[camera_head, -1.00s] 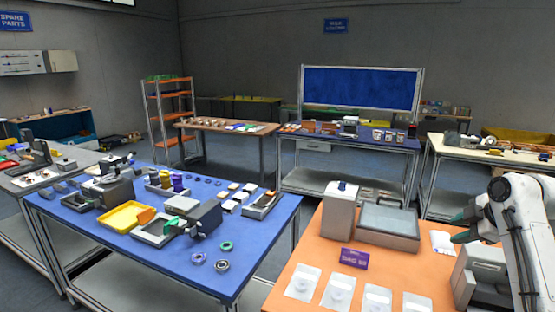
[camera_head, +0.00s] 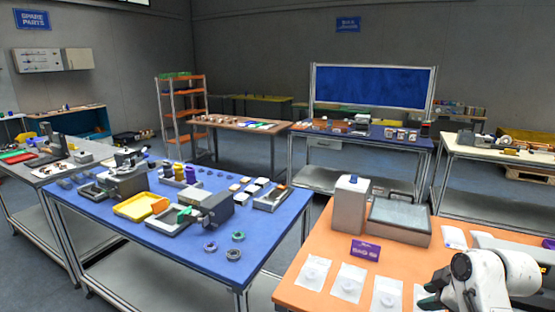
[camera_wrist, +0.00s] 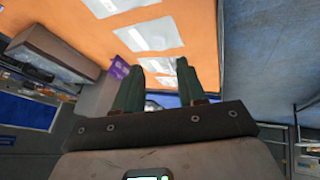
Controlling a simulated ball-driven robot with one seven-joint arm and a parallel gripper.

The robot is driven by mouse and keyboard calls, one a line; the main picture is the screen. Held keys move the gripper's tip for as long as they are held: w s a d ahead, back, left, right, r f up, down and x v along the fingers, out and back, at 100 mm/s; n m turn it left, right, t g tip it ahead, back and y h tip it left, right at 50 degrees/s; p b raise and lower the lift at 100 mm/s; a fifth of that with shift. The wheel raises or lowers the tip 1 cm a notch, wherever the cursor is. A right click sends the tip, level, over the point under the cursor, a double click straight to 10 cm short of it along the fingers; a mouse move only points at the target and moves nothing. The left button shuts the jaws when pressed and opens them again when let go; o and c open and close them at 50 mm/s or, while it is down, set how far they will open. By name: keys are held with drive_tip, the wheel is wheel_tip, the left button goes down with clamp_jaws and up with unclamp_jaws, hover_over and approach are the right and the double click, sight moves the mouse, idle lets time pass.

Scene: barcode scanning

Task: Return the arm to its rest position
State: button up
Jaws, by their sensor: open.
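My gripper (camera_wrist: 160,85) shows in the wrist view with its two dark green fingers apart and nothing between them. In the head view my white arm stands at the lower right, and part of the gripper (camera_head: 430,297) shows at its left, over the front right of the orange table (camera_head: 315,240). The fingers point toward the white bags in the wrist view. Whether they touch anything cannot be told, but no object is held.
Several flat white bags (camera_head: 348,283) lie along the orange table's front. A purple sign (camera_head: 365,251), a grey box (camera_head: 350,205) and a glass-topped unit (camera_head: 400,220) stand behind them. A blue table (camera_head: 120,235) with trays and parts is at left, with a floor gap between.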

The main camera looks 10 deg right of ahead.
drive_tip(key=s+a+f+m+g+b, duration=0.1)
drive_tip(key=s+a+f+m+b, duration=0.15)
drive_tip(key=s+a+f, duration=0.55)
drive_tip(key=s+a+f+m+g+b, duration=0.1)
drive_tip(key=s+a+f+m+g, duration=0.15)
drive_tip(key=s+a+f, duration=0.5)
drive_tip(key=s+f+m+g+b, duration=0.1)
drive_tip(key=s+f+m, duration=0.1)
drive_tip(key=s, duration=0.8)
drive_tip(key=s+f+m+g+h+b, duration=0.1)
drive_tip(key=s+f, duration=0.4)
drive_tip(key=s, duration=0.5)
drive_tip(key=shift+s+d+f+m+h+b, duration=0.15)
drive_tip(key=shift+d+f+m+h+b, duration=0.15)
drive_tip(key=shift+m+b, duration=0.45)
